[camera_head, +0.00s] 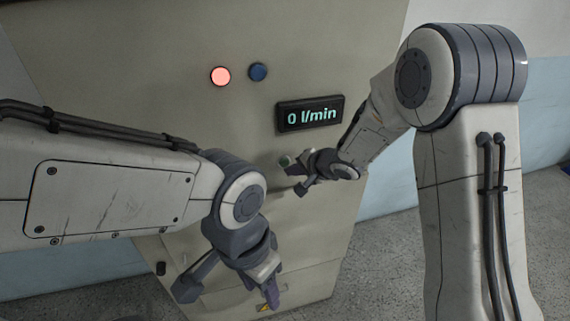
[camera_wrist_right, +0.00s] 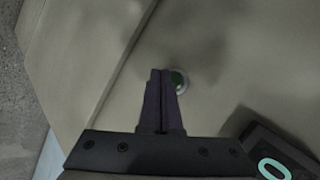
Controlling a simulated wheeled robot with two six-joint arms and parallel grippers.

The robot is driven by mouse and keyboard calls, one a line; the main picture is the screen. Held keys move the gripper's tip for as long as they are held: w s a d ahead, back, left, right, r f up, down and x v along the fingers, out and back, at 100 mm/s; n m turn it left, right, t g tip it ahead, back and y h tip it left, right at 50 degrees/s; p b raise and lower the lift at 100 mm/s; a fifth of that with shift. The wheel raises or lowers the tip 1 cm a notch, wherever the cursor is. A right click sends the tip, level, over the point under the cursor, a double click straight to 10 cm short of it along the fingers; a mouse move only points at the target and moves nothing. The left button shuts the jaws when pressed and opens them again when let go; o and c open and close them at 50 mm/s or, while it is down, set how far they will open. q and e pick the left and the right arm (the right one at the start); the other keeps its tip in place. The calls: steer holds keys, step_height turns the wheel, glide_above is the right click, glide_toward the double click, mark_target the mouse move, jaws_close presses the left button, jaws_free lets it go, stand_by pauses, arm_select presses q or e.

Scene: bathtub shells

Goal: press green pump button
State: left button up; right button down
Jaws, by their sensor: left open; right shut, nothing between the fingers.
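The green pump button (camera_wrist_right: 179,82) is a small round button in a pale ring on the cabinet front, partly covered by my right fingers in the right wrist view. In the head view it shows as a small green spot (camera_head: 284,160) at the tip of my right gripper (camera_head: 291,168). My right gripper, also in the wrist view (camera_wrist_right: 161,76), is shut and empty, its tips at the button's left edge. I cannot tell whether they touch it. My left gripper (camera_head: 270,285) is open and empty, low in front of the cabinet.
The beige cabinet (camera_head: 160,60) carries a lit red button (camera_head: 220,76), a blue button (camera_head: 258,72) and a black display (camera_head: 310,113) reading "0 l/min". A yellow warning label (camera_head: 263,307) is low on the cabinet. Grey speckled floor (camera_head: 385,260) is clear at right.

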stand_by(0.9)
steer(key=shift+w+a+p, duration=0.1)
steer(key=shift+w+p, duration=0.3)
steer(key=shift+p, duration=0.25)
steer(key=shift+w+a+p, duration=0.1)
steer(key=shift+w+p, duration=0.3)
steer(key=shift+p, duration=0.15)
stand_by(0.4)
steer(key=shift+s, duration=0.15)
steer(key=shift+s+d, duration=0.25)
steer(key=shift+s, duration=0.4)
